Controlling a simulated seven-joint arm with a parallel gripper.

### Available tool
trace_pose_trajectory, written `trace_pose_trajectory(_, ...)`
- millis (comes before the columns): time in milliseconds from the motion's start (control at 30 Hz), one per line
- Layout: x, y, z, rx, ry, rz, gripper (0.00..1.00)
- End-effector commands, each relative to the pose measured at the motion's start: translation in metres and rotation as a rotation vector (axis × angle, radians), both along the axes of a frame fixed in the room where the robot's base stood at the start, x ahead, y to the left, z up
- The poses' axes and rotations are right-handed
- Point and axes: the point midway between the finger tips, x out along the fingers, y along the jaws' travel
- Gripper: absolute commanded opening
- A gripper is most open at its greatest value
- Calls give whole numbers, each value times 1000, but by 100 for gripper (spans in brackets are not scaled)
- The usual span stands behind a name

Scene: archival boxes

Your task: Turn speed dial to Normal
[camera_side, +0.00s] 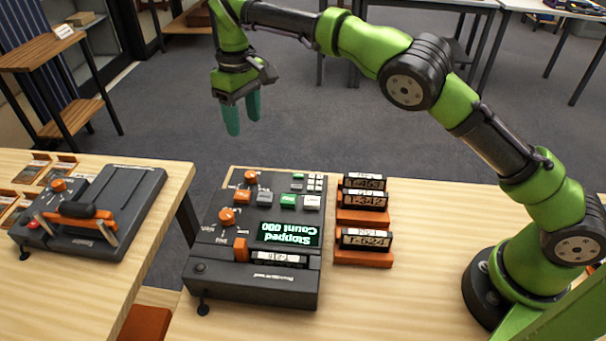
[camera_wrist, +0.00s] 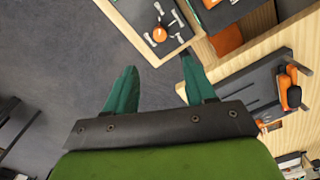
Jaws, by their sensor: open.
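A dark tape console (camera_side: 215,268) stands on the near wooden table, its screen (camera_side: 288,234) reading "Stopped Count 000" upside down. Two orange dials sit on its left part, an upper one (camera_side: 250,176) and a lower one (camera_side: 227,216). Their labels are too small to read, so I cannot tell which is the speed dial or where it points. My gripper (camera_side: 243,124) is open and empty, fingers down, in the air above and beyond the console's far edge, apart from both dials. In the wrist view my gripper (camera_wrist: 159,63) shows its spread fingers, with an orange knob (camera_wrist: 159,34) beyond them.
Orange-based cartridges (camera_side: 363,243) stand right of the console. An orange lever (camera_side: 240,249) is on its front. A second dark device (camera_side: 105,205) with an orange handle sits on the left table. A gap separates the tables. The air around my gripper is clear.

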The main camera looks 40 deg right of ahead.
Motion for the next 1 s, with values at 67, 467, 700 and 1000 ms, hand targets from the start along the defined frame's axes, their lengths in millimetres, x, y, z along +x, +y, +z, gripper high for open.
trace_pose_trajectory(67,-1,0,-17,-2,5,-1,55)
trace_pose_trajectory(467,-1,2,-104,-2,2,-3,55)
trace_pose_trajectory(700,-1,2,-137,0,0,-3,55)
trace_pose_trajectory(1000,-1,2,-144,1,-2,-3,55)
